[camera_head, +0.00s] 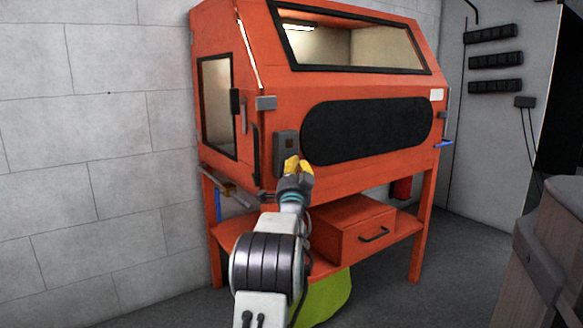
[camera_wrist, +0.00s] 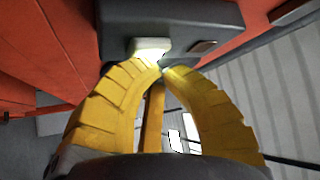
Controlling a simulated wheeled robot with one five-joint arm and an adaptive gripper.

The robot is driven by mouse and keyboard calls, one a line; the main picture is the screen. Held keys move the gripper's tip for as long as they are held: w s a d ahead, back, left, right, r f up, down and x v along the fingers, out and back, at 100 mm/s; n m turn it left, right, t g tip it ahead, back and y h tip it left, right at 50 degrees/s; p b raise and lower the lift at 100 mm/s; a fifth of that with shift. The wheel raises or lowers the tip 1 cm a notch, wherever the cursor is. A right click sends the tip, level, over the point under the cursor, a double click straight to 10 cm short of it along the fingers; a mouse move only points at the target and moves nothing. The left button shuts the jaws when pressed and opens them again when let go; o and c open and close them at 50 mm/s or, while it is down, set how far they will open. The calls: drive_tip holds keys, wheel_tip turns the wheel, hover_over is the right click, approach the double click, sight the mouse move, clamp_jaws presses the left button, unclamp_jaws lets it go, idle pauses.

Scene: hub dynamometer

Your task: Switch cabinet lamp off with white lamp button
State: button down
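The orange cabinet (camera_head: 262,100) stands against the wall, and a bright lamp (camera_head: 299,27) shows through its top window. A dark grey switch box (camera_head: 280,148) is on its front, left of the black oval panel. In the wrist view the switch box (camera_wrist: 185,15) carries a pale, bright white button (camera_wrist: 148,46). My gripper (camera_head: 299,162) is just below and in front of the box. In the wrist view the yellow fingertips of my gripper (camera_wrist: 161,68) come together, holding nothing, right at the button's lower edge. I cannot tell whether they touch it.
A small dark reddish button (camera_wrist: 203,47) sits beside the white one. An orange drawer (camera_head: 352,236) with a black handle is under the cabinet. A grey-brown piece of furniture (camera_head: 555,250) stands at the lower right. Grey floor is free between them.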

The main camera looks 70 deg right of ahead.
drive_tip(key=shift+w+d, duration=0.1)
idle(0.4)
drive_tip(key=shift+s+a, duration=0.5)
drive_tip(key=shift+s, duration=0.05)
idle(0.5)
